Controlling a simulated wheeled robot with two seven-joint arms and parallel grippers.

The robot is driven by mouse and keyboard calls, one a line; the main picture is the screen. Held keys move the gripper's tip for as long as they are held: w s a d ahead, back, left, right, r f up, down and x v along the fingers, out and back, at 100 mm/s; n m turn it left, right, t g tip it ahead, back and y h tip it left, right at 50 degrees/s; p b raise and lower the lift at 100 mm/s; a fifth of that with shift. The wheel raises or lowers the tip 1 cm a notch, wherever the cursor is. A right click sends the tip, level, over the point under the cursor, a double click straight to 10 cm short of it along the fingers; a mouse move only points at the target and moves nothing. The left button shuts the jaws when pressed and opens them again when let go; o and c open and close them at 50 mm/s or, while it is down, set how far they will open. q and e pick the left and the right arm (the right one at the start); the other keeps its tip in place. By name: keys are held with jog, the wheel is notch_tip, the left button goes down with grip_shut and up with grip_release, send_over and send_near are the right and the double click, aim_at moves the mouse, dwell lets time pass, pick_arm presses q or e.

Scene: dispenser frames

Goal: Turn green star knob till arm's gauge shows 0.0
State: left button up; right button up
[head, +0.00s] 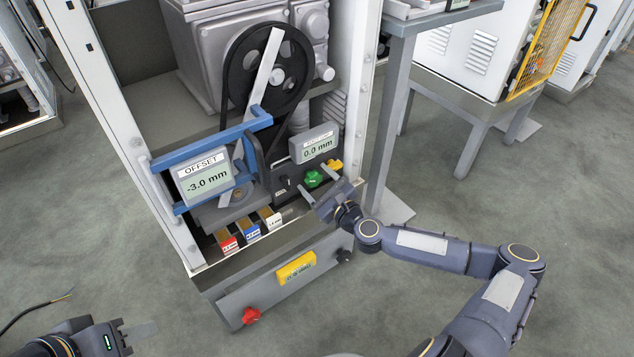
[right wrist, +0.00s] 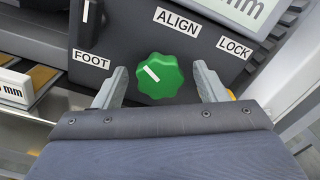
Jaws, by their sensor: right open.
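The green star knob (head: 313,178) is on the dark housing; it also shows in the right wrist view (right wrist: 159,75), under an ALIGN label, its white mark pointing up and left. My right gripper (head: 320,186) is open, with one finger on each side of the knob (right wrist: 160,84); I cannot tell whether they touch it. A gauge on the blue arm (head: 207,180) is labelled OFFSET and reads -3.0 mm. A second gauge (head: 317,146) above the knob reads 0.0 mm; its label is too small to read. My left gripper (head: 128,335) is at the lower left, away from the machine.
A yellow knob (head: 336,166) sits right of the green one, near the LOCK label (right wrist: 235,48). A black wheel (head: 268,68) stands behind. Small blocks with red, blue and white labels lie below. A red knob (head: 250,316) and yellow block (head: 296,268) are on the lower front.

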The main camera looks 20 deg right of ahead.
jog(key=shift+c, duration=0.5)
jog(key=c, duration=0.9)
